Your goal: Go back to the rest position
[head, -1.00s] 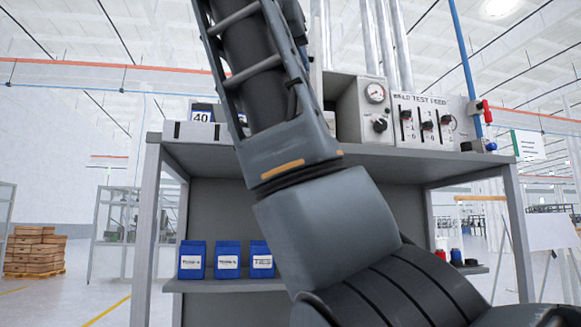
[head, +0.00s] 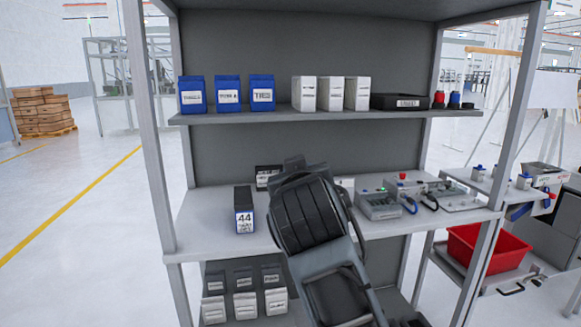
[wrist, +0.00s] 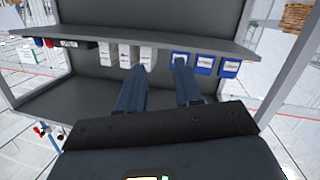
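My gripper (wrist: 160,68) shows in the wrist view with its two dark blue fingers spread apart and nothing held between them. Beyond the fingers, that view shows white boxes (wrist: 129,53) and blue boxes (wrist: 204,64) along a grey shelf. In the head view my arm reaches up from the bottom in front of the rack's middle shelf (head: 215,205). My gripper's fingers cannot be made out there. The arm hides part of that shelf.
A dark box marked 44 (head: 244,210) stands left of my arm. Grey devices with cables (head: 380,205) stand to its right. Blue boxes (head: 228,93) line the upper shelf. A red bin (head: 475,250) is at the right. Open floor (head: 70,220) lies left.

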